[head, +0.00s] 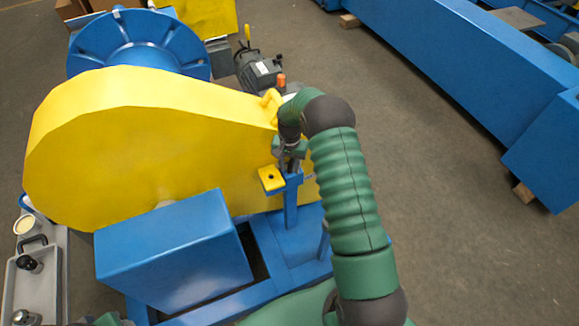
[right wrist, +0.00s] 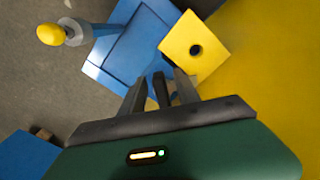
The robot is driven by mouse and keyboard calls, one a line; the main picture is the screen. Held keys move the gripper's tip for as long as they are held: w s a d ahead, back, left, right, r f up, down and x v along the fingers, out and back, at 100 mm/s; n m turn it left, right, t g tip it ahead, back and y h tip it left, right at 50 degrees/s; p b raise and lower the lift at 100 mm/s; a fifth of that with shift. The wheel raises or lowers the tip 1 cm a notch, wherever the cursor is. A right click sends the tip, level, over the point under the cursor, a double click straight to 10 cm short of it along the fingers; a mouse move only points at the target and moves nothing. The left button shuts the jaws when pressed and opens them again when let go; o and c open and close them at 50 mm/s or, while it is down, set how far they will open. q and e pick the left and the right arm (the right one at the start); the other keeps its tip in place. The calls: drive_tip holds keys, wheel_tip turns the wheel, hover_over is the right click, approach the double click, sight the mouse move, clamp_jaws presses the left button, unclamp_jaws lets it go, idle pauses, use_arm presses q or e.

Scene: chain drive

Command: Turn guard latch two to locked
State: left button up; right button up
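The large yellow guard (head: 150,135) covers the drive on its blue frame. A yellow tab with a dark hole (head: 271,179) sits on a blue post (head: 291,205) at the guard's right end. The tab also shows in the right wrist view (right wrist: 195,47). My right gripper (head: 290,152) points down just above the tab and post. In the right wrist view its fingers (right wrist: 160,92) stand apart, with a dark upright bar between them, possibly the latch handle. A gap shows beside the bar. The latch's label and position cannot be read. My left gripper is out of view.
A blue box (head: 175,255) stands in front of the guard. A grey motor (head: 258,72) and a blue drum (head: 138,42) are behind it. A grey tray (head: 35,285) with small parts is at the left. A yellow knob (right wrist: 51,34) shows near the post.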

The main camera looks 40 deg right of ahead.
drive_tip(key=shift+d+f, duration=0.15)
drive_tip(key=shift+d, duration=0.05)
drive_tip(key=shift+a, duration=0.2)
clamp_jaws()
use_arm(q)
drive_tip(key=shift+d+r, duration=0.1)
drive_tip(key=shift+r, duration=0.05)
use_arm(e)
drive_tip(key=shift+d+r+n, duration=0.1)
drive_tip(key=shift+r+n, duration=0.1)
drive_tip(key=shift+n, duration=0.1)
drive_tip(key=shift+s+d+n+p, duration=0.2)
drive_tip(key=shift+n+p, duration=0.45)
drive_tip(key=shift+n, duration=0.55)
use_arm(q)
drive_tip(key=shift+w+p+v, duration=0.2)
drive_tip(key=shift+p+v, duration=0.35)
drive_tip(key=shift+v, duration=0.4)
use_arm(e)
drive_tip(key=shift+s+d+n, duration=0.1)
drive_tip(key=shift+d+n, duration=0.1)
drive_tip(key=shift+n, duration=0.9)
drive_tip(key=shift+s+d+n, duration=0.1)
drive_tip(key=shift+d+n, duration=0.1)
drive_tip(key=shift+n, duration=0.9)
unclamp_jaws()
drive_tip(key=shift+f, duration=0.1)
